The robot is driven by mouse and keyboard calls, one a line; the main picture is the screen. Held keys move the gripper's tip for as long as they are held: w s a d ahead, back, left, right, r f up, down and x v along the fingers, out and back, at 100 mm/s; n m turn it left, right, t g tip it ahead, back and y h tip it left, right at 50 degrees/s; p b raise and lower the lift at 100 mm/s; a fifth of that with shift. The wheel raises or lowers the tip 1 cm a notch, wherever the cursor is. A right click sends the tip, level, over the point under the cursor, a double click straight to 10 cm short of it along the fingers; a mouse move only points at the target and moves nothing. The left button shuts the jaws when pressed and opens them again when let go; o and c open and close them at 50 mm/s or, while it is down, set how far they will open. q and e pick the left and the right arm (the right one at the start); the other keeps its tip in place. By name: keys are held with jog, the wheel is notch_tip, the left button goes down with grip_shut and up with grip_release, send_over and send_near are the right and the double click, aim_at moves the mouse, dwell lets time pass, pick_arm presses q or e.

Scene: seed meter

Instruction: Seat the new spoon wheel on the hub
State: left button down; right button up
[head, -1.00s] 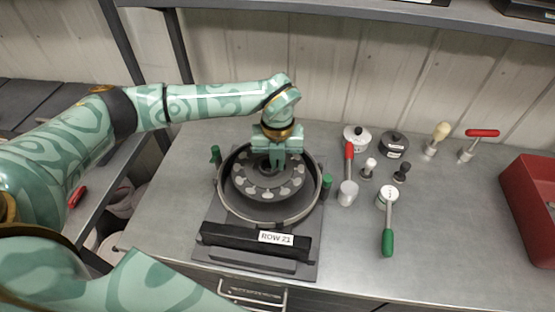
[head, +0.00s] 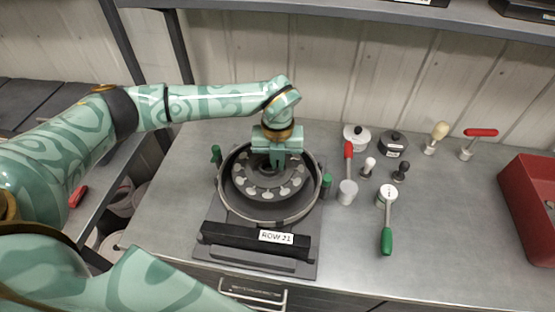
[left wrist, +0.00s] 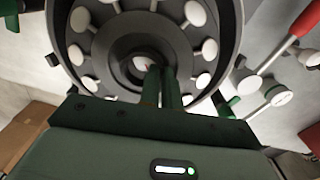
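The spoon wheel (head: 291,187) is a dark disc with several pale round spoons around its face. It lies within the round rim of the meter housing (head: 314,203), and whether it is fully down on the hub cannot be told. My left gripper (head: 276,163) points down over the wheel's middle. In the left wrist view, its two fingers (left wrist: 162,88) are close together at the wheel's raised centre ring (left wrist: 118,72). Their tips overlap the ring's edge, and whether they pinch it is unclear. My right gripper is out of view.
Green knobs (head: 326,180) flank the housing. A black bar labelled ROW 21 (head: 240,236) lies in front. To the right stand a red-handled tool (head: 348,160), a green-handled tool (head: 387,238), small pots (head: 394,141) and a red bin (head: 530,195). The front-right bench is clear.

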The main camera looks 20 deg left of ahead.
pick_arm(q)
jog(key=shift+f, duration=0.3)
jog(key=shift+f, duration=0.2)
jog(key=shift+f, duration=0.15)
dwell(0.5)
